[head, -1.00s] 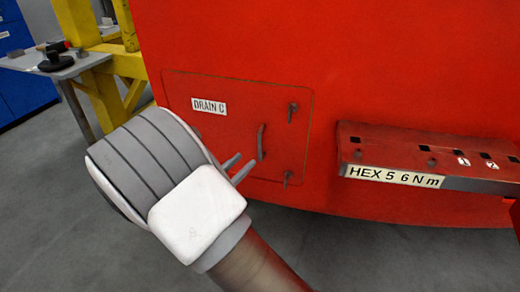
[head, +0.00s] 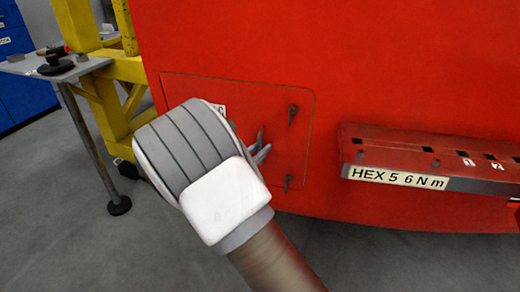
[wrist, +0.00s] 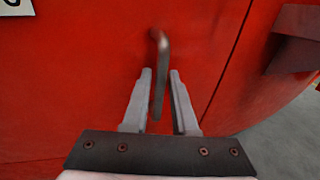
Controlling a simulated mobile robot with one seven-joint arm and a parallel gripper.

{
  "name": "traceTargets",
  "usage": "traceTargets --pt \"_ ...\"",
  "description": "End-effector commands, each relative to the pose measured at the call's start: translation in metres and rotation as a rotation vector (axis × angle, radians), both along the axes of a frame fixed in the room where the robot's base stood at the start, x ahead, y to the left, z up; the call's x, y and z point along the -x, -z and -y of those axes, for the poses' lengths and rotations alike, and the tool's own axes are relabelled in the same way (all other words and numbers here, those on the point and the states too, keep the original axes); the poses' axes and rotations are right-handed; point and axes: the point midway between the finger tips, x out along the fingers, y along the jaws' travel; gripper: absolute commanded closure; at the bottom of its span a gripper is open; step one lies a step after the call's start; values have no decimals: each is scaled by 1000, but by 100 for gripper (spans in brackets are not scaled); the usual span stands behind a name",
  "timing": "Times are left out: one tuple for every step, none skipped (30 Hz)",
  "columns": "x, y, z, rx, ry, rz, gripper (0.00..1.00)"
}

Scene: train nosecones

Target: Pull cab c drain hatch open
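The red drain hatch (head: 272,105) is a flat rectangular panel in the red cab side, flush with it in the head view. Its label is mostly hidden behind my wrist. The hatch's grey bar handle (head: 261,137) stands upright on the panel; it also shows in the wrist view (wrist: 161,65). My gripper (head: 264,153) is at the handle. In the wrist view its two fingers (wrist: 159,98) are apart, one on each side of the handle's lower part, with a visible gap on the right. Contact on the left finger is unclear.
A red ledge (head: 400,150) labelled HEX 5 6 N m juts out to the right. A yellow frame (head: 110,75) and a grey table (head: 50,66) stand at left.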

Motion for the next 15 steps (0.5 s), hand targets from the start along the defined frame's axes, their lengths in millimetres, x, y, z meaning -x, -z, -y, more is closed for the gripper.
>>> traceTargets --pt "0 0 0 0 0 0 85" --pt "0 0 0 0 0 0 90" --pt "0 0 0 0 0 0 98" --pt "0 0 0 0 0 0 100" --pt "0 0 0 0 0 0 100" --pt "0 0 0 0 0 0 100" --pt "0 0 0 0 0 0 100" --pt "0 0 0 0 0 0 100" --pt "0 0 0 0 0 0 100" --pt "0 0 0 0 0 0 100" --pt "0 0 0 0 0 0 100" --pt "0 0 0 0 0 0 100" --pt "0 0 0 0 0 0 100" --pt "0 0 0 0 0 0 100" --pt "0 0 0 0 0 0 100"
